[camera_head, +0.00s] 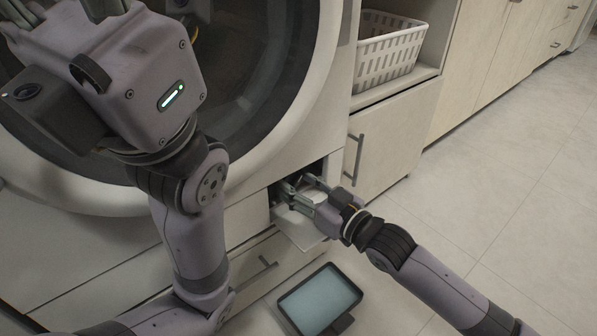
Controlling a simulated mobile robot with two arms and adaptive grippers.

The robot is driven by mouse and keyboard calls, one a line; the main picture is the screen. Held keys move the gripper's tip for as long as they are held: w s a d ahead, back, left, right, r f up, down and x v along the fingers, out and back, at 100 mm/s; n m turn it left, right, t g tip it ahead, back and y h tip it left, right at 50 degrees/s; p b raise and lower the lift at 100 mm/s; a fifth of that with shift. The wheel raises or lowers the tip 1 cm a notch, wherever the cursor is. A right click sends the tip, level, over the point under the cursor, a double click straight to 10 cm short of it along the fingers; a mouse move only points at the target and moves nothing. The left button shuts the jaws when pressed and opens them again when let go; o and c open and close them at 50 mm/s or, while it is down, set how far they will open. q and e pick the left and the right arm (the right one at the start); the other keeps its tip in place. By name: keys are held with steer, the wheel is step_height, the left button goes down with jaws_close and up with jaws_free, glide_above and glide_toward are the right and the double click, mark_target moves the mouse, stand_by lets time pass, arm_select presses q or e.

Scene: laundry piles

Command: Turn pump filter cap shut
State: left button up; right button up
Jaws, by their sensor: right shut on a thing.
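The pump filter cap (314,194) is a pale round piece in the small square opening low on the washing machine's front. My right gripper (306,193) reaches into this opening from the right, with its fingers shut on the cap. The fingers hide much of the cap, so its turn angle cannot be read. The opening's pale flap (299,232) hangs down below the gripper. My left arm stands in front of the machine's round door. Its gripper is cut off at the top left, and its fingertips do not show clearly.
A dark-rimmed flat tray (285,309) with a pale blue inside lies on the floor below the flap. The tiled floor at right is clear.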

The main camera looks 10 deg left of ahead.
steer(key=n+p, duration=0.1)
steer(key=p, duration=0.1)
steer(key=n+p, duration=0.1)
steer(key=p, duration=0.1)
steer(key=shift+r+n, duration=0.25)
steer(key=shift+n, duration=0.05)
steer(key=shift+f+n, duration=0.25)
steer(key=shift+n, duration=0.05)
steer(key=o, duration=1.2)
steer(key=shift+c, duration=0.2)
